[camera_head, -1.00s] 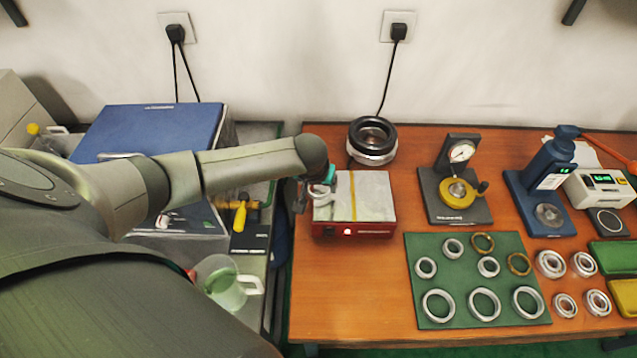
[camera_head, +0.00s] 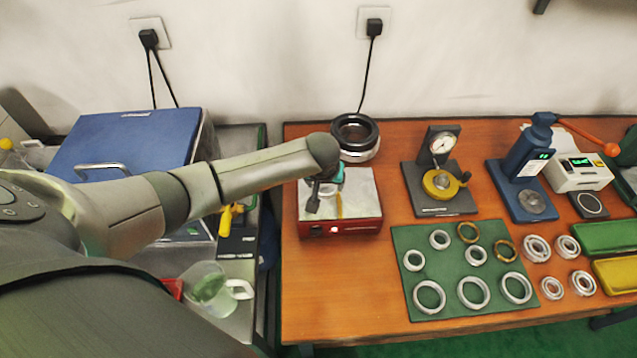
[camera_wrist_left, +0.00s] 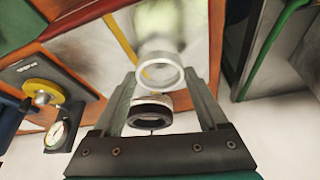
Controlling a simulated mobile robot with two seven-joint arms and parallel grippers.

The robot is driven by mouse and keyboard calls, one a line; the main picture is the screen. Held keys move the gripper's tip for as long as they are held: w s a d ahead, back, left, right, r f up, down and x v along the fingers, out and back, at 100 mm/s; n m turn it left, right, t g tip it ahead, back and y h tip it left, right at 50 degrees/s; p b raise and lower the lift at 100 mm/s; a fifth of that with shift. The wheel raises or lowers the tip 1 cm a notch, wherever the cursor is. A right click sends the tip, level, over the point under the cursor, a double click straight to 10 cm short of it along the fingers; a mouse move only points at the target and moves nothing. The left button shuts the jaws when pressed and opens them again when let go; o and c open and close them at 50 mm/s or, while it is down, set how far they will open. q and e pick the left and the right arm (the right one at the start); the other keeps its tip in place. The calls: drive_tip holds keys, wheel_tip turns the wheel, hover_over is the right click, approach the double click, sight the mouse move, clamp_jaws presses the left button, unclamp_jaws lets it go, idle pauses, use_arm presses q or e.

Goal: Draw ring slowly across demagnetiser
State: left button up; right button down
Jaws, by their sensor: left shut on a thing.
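The demagnetiser (camera_head: 355,215) is a red box with a pale metal top plate and a yellow stripe across it. A small light shows on its front. My left gripper (camera_head: 314,203) is over the left-middle part of the plate, beside the stripe. In the left wrist view its fingers are shut on a pale metal ring (camera_wrist_left: 159,72), held at the fingertips with the plate (camera_wrist_left: 185,30) behind it. The head view hides the ring behind the gripper, and I cannot tell whether it touches the plate. My right gripper is not in view.
A black-and-silver round device (camera_head: 355,138) stands behind the demagnetiser. A dial gauge stand (camera_head: 440,180) and a blue press (camera_head: 522,180) are to the right. A green mat (camera_head: 455,312) with several rings lies front right. The table (camera_head: 330,290) in front of the demagnetiser is clear.

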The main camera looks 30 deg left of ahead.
use_arm(q)
drive_tip(key=shift+w+d+b, duration=0.1)
drive_tip(key=shift+w+d, duration=0.45)
drive_tip(key=shift+d, duration=0.35)
drive_tip(key=shift+w+d+b, duration=0.15)
drive_tip(key=shift+w+d, duration=0.45)
drive_tip(key=shift+d, duration=0.3)
drive_tip(key=shift+w+d+b, duration=0.1)
drive_tip(key=shift+w+d, duration=0.45)
drive_tip(key=shift+d, duration=0.35)
drive_tip(key=shift+w+d+b, duration=0.35)
drive_tip(key=shift+w+d, duration=0.15)
drive_tip(key=shift+d, duration=0.35)
drive_tip(key=shift+w+d+b, duration=0.4)
drive_tip(key=shift+w+d, duration=0.15)
drive_tip(key=shift+d, duration=0.25)
drive_tip(key=shift+w+d+b, duration=0.35)
drive_tip(key=shift+w+d, duration=0.15)
drive_tip(key=shift+d, duration=0.35)
wheel_tip(320, 180, up, 7)
drive_tip(key=p, duration=0.8)
